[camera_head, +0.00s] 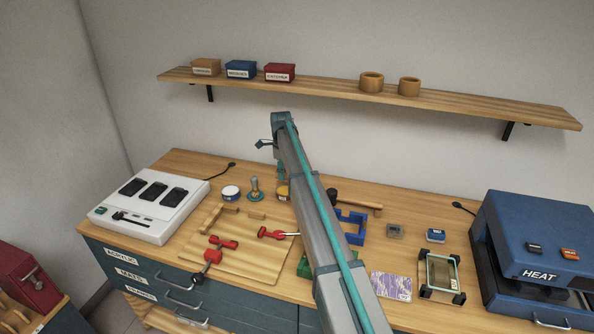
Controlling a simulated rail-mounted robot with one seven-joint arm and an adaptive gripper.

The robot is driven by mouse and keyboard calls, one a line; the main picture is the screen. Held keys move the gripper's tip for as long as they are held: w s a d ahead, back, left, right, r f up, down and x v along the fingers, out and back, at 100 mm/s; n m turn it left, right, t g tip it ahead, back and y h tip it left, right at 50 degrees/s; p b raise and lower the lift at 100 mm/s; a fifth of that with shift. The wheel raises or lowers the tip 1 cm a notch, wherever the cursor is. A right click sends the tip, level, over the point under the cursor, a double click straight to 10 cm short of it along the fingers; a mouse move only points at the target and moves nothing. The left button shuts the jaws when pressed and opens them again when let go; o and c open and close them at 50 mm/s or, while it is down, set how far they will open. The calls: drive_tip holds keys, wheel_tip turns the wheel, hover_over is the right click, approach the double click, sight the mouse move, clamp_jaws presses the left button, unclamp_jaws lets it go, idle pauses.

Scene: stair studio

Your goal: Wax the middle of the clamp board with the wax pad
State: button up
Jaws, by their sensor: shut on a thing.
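The clamp board (232,257) is a pale wooden board on the bench with red clamps on it. A red clamp (222,242) lies near its middle, one (207,262) stands at its front edge, and a red-headed one (276,233) lies at its right. Behind the board stands a teal-knobbed tool on a round base (255,188); I cannot tell whether it is the wax pad. An amber round thing (283,191) is partly hidden by my arm. My arm reaches over the bench beyond the board's right side.
A white switch box (150,207) stands left, a blue HEAT press (535,250) right. A white tin (231,193), a blue frame (352,228), a purple patterned sheet (391,286) and a black-cornered frame (440,272) occupy the bench. A shelf (330,93) hangs above.

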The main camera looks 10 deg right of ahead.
sight(285, 191)
drive_tip(key=shift+w+d, duration=0.3)
drive_tip(key=shift+d, duration=0.2)
drive_tip(key=shift+f+b, duration=1.1)
drive_tip(key=shift+f, duration=1.8)
drive_tip(key=shift+f, duration=0.55)
drive_tip(key=shift+r, duration=0.1)
drive_tip(key=shift+r+p, duration=1.2)
drive_tip(key=shift+r, duration=2.25)
